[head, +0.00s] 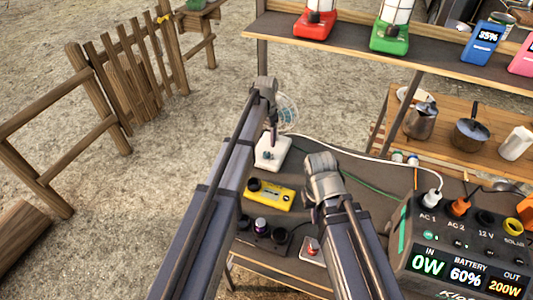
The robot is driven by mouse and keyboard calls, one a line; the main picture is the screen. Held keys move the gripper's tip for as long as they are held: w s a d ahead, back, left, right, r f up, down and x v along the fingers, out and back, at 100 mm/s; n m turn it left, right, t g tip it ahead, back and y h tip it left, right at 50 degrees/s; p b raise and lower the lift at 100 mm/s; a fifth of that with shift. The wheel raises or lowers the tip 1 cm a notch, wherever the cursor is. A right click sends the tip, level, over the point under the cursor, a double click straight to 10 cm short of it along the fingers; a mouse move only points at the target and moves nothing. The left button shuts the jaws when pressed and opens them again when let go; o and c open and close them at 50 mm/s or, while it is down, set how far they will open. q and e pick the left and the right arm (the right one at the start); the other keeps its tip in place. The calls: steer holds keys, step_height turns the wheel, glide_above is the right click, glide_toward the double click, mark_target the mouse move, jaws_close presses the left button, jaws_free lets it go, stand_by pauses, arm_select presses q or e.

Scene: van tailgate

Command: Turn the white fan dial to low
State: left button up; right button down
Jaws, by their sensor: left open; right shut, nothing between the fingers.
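The white fan has a white base (270,153) on the dark tabletop, left of the middle. Its round cage (288,108) shows partly behind my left arm. A small dial (267,156) is on the top of the base; its pointer setting is too small to read. My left gripper (273,139) points down over the back of the base, close to the dial, and is open. I cannot tell whether it touches the fan. My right gripper (315,215) is shut and empty, right of the yellow device and apart from the fan.
A yellow device (270,195), a dark knob box (262,237) and a small red switch (313,246) lie in front of the fan. A large power station (465,245) stands right. A shelf (345,42) holds lanterns above. A white cable (355,155) runs from the fan rightward.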

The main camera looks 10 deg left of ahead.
mark_target(266, 153)
arm_select(q)
steer(key=shift+f+b, duration=3.9)
steer(key=shift+f, duration=0.05)
arm_select(e)
steer(key=shift+f, duration=3.95)
steer(key=shift+r, duration=0.1)
arm_select(q)
jaws_close()
